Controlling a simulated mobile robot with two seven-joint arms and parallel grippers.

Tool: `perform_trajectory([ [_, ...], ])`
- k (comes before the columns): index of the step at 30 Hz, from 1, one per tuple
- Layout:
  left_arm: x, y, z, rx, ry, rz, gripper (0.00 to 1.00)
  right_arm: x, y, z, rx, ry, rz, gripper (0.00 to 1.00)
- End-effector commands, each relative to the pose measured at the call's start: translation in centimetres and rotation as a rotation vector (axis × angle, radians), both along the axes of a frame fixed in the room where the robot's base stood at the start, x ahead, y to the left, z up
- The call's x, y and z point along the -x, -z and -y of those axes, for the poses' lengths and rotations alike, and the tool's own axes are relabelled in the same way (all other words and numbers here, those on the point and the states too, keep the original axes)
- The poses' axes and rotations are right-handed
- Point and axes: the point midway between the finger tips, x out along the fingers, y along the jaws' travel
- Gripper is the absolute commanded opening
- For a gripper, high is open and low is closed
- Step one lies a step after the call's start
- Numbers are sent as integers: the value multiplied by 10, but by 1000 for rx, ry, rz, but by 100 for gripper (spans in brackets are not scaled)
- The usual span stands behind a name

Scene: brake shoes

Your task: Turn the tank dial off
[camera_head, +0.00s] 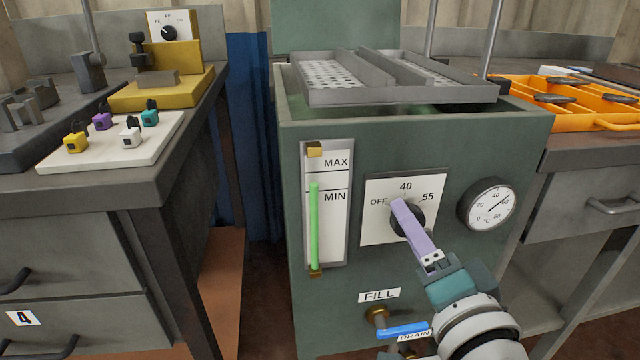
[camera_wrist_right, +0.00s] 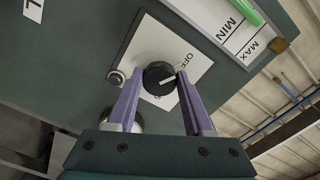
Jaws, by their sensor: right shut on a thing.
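The tank dial (camera_head: 413,222) is a round black knob on a white plate (camera_head: 375,232) marked OFF, 40 and 55, on the front of the green tank (camera_head: 265,200). My right gripper (camera_head: 402,207) has its purple fingers on the knob and covers part of it. In the right wrist view the dial (camera_wrist_right: 158,78) sits between the two fingertips, and the gripper is shut on it. Its white pointer line shows there, aimed toward the OFF side; the 40 mark is hidden behind a finger. My left gripper is not in view.
A round thermometer (camera_head: 487,205) is right of the plate, and a green level gauge (camera_head: 314,225) is left. Below is a blue drain handle (camera_head: 403,330) near my wrist. A metal tray (camera_head: 400,92) lies on the tank top. Benches stand on both sides.

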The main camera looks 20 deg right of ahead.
Motion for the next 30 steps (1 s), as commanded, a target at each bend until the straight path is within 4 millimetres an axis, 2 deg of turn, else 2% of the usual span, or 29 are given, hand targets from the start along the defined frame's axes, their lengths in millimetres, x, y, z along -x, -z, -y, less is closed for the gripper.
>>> perform_trajectory([
  [8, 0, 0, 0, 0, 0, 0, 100, 0, -1, 0, 5, 1, 1, 0],
  [9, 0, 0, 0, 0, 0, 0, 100, 0, -1, 0, 5, 1, 1, 54],
  [16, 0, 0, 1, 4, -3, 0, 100, 0, 0, 0, 3, 0, 1, 80],
  [25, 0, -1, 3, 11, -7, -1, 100, 2, 0, 0, 2, 0, 0, 82],
  [30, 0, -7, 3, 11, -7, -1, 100, 25, -1, -6, 1, 0, -4, 82],
])
